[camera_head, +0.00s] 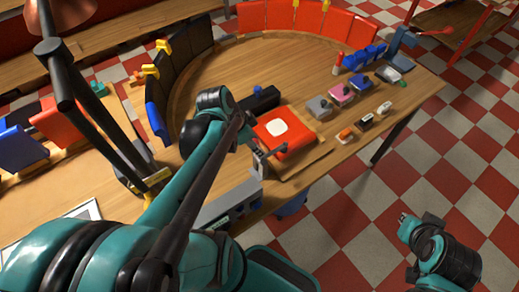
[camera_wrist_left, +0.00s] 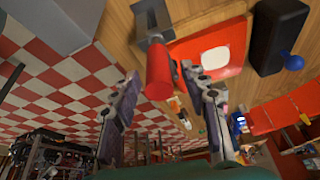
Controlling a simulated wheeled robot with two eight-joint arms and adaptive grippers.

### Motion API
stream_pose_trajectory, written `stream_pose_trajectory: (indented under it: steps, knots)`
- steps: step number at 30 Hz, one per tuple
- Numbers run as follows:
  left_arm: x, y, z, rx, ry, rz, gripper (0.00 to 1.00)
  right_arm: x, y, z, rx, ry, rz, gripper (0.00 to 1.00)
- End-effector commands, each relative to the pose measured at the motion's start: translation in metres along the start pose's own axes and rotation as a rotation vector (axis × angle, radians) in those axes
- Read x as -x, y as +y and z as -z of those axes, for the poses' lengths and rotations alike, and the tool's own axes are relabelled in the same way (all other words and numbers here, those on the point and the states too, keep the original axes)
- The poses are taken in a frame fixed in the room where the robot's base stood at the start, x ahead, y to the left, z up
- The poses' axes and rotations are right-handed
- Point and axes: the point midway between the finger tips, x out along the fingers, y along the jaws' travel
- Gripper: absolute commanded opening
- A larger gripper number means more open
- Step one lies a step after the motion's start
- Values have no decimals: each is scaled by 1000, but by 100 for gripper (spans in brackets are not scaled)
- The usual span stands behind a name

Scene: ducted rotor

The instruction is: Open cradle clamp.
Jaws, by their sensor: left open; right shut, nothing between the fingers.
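In the left wrist view a red cylindrical handle (camera_wrist_left: 158,72) sticks out from a grey metal bracket (camera_wrist_left: 152,20); this looks like the cradle clamp. My left gripper (camera_wrist_left: 160,76) is open, with one finger on each side of the handle's end; I cannot tell whether either touches it. In the head view my left gripper (camera_head: 256,149) is beside a red block with a white patch (camera_head: 284,134), and the clamp is mostly hidden there. My right gripper (camera_head: 404,218) is shut and empty, over the floor at the lower right.
A black block with a blue knob (camera_wrist_left: 280,38) stands next to the red block. Several small coloured blocks (camera_head: 342,92) are at the table's right. A curved rack of red and black panels (camera_head: 308,18) lines the back. The checkered floor (camera_head: 440,150) is open at right.

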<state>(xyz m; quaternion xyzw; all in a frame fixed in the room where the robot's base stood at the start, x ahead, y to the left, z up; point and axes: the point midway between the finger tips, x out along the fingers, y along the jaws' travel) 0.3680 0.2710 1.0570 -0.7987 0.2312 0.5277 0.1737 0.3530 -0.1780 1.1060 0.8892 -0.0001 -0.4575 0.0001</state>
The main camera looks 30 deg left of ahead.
Motion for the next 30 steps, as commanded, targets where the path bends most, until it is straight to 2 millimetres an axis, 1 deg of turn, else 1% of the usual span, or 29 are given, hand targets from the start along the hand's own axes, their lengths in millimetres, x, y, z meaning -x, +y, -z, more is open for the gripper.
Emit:
stream_pose_trajectory:
  steps: [1, 6, 10, 17, 20, 21, 22, 23, 30]
  knots:
    - [-12, 0, -1, -2, 0, 0, 44, -5, 0, -4, 0, 0, 0, 0]
    - [-31, 0, 0, -1, 0, 1, 44, -12, 0, -8, 0, 0, 0, 0]
    - [-37, 0, 0, 0, 0, 1, 44, -13, 0, -9, 0, 0, 0, 0]
    - [-36, 0, 0, 0, 0, 1, 44, -12, 0, -9, 0, 0, 0, 0]
    - [-36, 0, 0, 0, 0, 1, 21, -12, 0, -9, 0, 0, 0, 0]
    - [-36, 0, 0, 0, 0, 1, 10, -12, 0, -9, 0, 0, 0, 0]
    - [-36, 0, 0, 0, 0, 1, 2, -12, 0, -9, 0, 0, 0, 0]
    - [-36, 0, 0, 0, 0, 1, 0, -12, 0, -9, 0, 0, 0, 0]
    - [-36, 0, -4, 1, 23, 4, 0, -13, 0, -9, 0, 0, 0, 0]
